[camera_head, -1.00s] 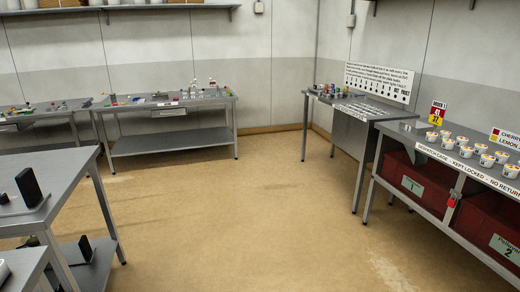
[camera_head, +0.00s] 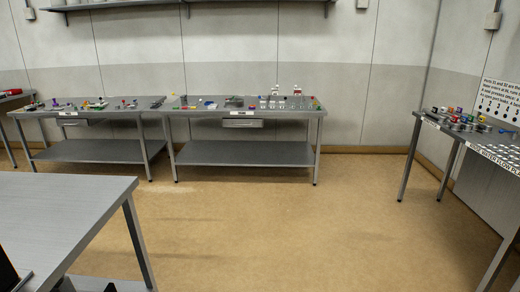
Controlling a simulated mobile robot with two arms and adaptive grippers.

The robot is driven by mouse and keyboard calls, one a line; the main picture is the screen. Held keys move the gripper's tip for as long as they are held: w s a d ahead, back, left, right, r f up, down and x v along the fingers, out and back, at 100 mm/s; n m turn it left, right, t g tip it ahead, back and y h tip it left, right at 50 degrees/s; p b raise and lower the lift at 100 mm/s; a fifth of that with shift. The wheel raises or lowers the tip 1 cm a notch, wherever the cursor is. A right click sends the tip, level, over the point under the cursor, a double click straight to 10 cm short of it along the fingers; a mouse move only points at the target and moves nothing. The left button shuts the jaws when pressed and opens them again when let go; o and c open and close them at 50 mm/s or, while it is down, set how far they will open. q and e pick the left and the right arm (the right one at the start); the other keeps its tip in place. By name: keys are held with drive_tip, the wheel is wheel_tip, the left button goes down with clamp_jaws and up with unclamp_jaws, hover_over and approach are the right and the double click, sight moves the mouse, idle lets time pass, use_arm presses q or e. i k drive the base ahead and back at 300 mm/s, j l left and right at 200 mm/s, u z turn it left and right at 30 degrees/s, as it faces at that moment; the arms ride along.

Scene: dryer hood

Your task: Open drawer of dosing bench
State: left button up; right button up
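A grey metal bench (camera_head: 200,153) stands against the back wall, left of centre, with a lower shelf. A drawer (camera_head: 242,123) hangs under the right part of its top and looks shut. A small white label (camera_head: 242,113) sits on the edge above it; it is too small to read surely, so I cannot tell if this is the dosing bench. A similar bench (camera_head: 95,151) stands to its left, with its own label (camera_head: 68,114) and a drawer (camera_head: 72,122) that looks shut. Neither gripper is in view; both benches are across the room.
A grey table (camera_head: 70,205) fills the near left, with dark objects at its lower corner. A bench (camera_head: 455,150) with coloured items and a printed sign (camera_head: 500,100) stands at the right. Small items cover the back benches. The tan floor (camera_head: 270,225) between is clear.

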sight(226, 122)
drive_tip(key=i, duration=2)
drive_tip(key=i+u, duration=0.2)
drive_tip(key=i, duration=0.5)
drive_tip(key=i+u, duration=0.2)
drive_tip(key=i, duration=0.45)
drive_tip(key=i+l+u, duration=0.2)
drive_tip(key=i, duration=0.5)
